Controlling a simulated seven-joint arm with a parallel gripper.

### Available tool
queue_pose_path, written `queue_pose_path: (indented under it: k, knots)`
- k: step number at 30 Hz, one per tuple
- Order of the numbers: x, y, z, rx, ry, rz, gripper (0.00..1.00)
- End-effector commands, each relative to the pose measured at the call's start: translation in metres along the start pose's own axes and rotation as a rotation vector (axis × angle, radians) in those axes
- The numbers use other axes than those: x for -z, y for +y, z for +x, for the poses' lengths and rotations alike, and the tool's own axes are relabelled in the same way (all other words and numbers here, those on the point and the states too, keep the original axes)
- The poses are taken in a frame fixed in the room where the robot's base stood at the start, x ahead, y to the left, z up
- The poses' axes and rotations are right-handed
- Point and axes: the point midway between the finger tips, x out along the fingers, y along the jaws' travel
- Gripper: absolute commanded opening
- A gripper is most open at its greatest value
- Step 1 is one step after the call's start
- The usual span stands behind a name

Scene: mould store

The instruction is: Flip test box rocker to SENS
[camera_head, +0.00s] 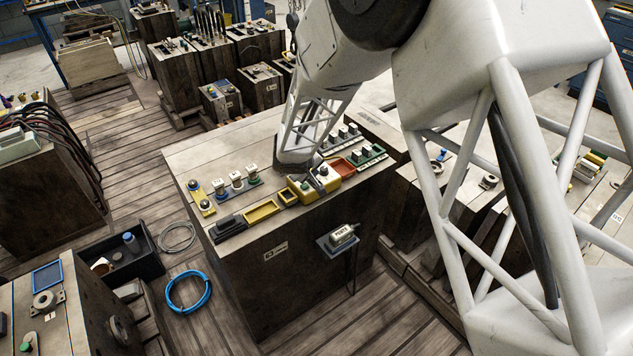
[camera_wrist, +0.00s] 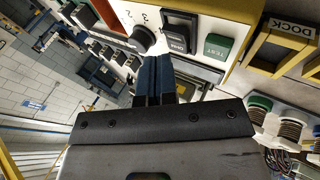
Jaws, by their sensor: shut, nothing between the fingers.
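The test box looks to be the yellow box (camera_head: 326,187) near the front edge of the dark wooden block. In the wrist view its pale panel (camera_wrist: 215,19) carries a black rocker (camera_wrist: 179,30), a black round knob (camera_wrist: 143,39) with numbers beside it, and a green TEST button (camera_wrist: 217,46). Small lettering by the rocker is too blurred to read surely. My gripper (camera_wrist: 153,62) is shut and empty, its dark fingertips just below the knob and rocker in the picture. Contact cannot be told. In the head view my gripper (camera_head: 300,166) is over the box and hides part of it.
A yellow frame marked DOCK (camera_wrist: 286,42) is beside the panel. Several colored connectors and switches line the block top (camera_head: 205,150). A yellow tray (camera_head: 262,211) and a red tray (camera_head: 342,167) flank the box. A small labelled device (camera_head: 342,236) hangs at the block's front.

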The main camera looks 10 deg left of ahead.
Motion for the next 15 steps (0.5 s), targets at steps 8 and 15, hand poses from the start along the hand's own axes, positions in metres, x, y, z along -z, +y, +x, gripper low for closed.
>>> queue_pose_path:
  k: [8, 15]
  knots:
    - [-0.0032, -0.0033, 0.0046, 0.000, 0.000, 0.000, 0.00]
    - [-0.0038, -0.0038, 0.0052, 0.000, 0.000, 0.000, 0.00]
